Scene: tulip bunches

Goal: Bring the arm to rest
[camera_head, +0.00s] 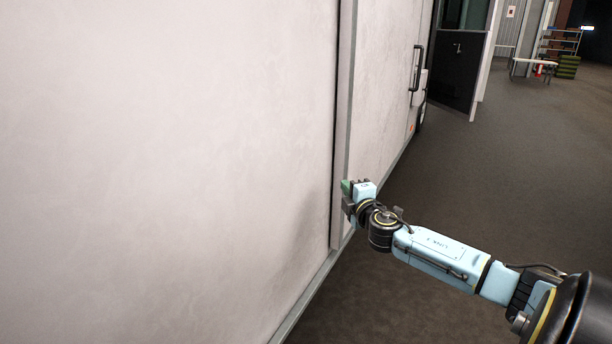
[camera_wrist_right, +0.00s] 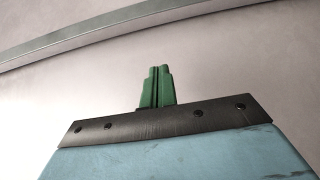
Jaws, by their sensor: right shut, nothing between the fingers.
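My right gripper (camera_head: 346,187) is at the end of my light blue right arm, which comes in from the lower right in the head view. It is close to a large pale wall panel, near its vertical metal edge strip. In the right wrist view the green fingers (camera_wrist_right: 158,88) are together with nothing between them, and the pale panel fills the background. I cannot tell whether the fingertips touch the panel. My left gripper is not in view. No tulips show.
The pale panel (camera_head: 160,150) fills the left, with a metal trim along its lower edge. A dark handle (camera_head: 417,68) is further along it. A dark door (camera_head: 460,65), a white table (camera_head: 535,64) and green crates (camera_head: 568,67) stand far back. Grey floor (camera_head: 520,150) at right is clear.

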